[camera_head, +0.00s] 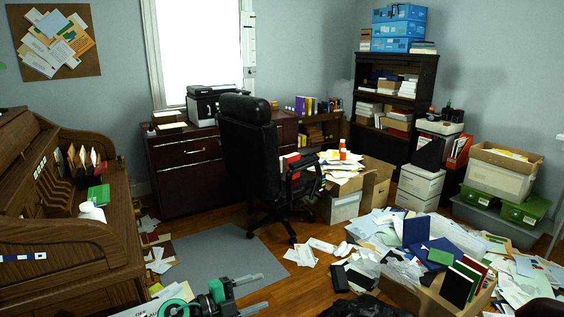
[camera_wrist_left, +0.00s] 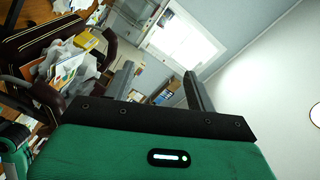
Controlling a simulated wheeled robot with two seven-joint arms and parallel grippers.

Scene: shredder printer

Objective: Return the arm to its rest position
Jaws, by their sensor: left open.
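My left gripper (camera_head: 258,293) shows at the bottom of the head view, above the floor near the grey mat. Its two dark fingers are apart with nothing between them. In the left wrist view my left gripper (camera_wrist_left: 160,82) has its fingers spread, with the window and wall behind. My right gripper does not show clearly in either view.
A roll-top desk (camera_head: 60,235) stands at the left. A black office chair (camera_head: 248,140) stands before a dark cabinet (camera_head: 180,165) with a printer (camera_head: 208,103). Boxes and paper piles (camera_head: 400,235) crowd the right. The grey mat (camera_head: 205,262) is mostly clear.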

